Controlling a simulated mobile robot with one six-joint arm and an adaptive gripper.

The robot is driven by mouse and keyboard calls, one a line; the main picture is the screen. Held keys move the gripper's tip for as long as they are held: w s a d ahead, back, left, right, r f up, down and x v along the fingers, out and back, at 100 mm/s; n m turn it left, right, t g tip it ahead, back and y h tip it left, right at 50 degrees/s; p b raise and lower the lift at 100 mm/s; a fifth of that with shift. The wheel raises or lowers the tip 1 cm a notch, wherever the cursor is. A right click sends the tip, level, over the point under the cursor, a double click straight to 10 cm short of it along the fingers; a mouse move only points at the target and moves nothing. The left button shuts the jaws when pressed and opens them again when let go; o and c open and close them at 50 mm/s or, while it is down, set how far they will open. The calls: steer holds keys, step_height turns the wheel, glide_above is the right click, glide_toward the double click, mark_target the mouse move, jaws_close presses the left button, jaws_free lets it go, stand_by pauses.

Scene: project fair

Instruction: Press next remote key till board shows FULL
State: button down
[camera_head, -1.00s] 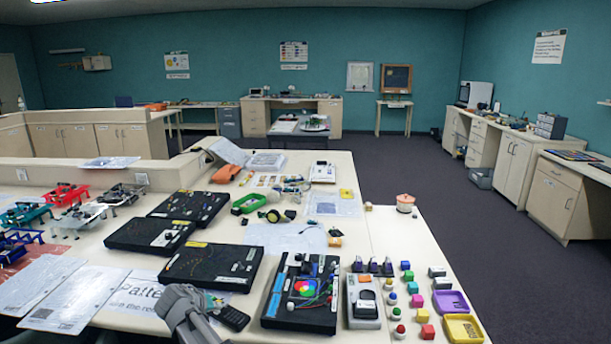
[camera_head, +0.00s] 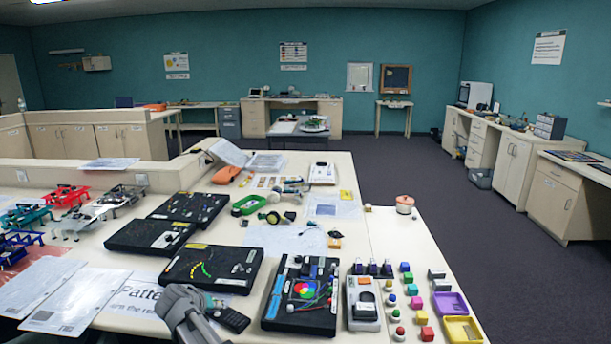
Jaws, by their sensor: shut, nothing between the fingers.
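A black remote (camera_head: 232,320) lies on the table at the lower middle, partly hidden by my gripper. My grey gripper (camera_head: 190,302) is shut and empty, low over the table at the remote's left end. I cannot tell whether it touches a key, and the key labels are too small to read. A black board (camera_head: 232,278) behind the remote shows a short curved row of yellow and green lights. I cannot read the word FULL on it. A printed sheet (camera_head: 138,295) with "Patte..." lies partly under my gripper.
Two more black boards (camera_head: 143,250) lie behind and left. A black panel with a colour disc (camera_head: 278,318) and a grey device (camera_head: 363,322) stand right of the remote. Coloured blocks and a purple tray (camera_head: 468,303) fill the right edge.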

mark_target(217, 315)
steer(key=shift+r, duration=0.15)
step_height(217, 315, up, 6)
steer(key=p, duration=0.6)
stand_by(0.5)
stand_by(0.6)
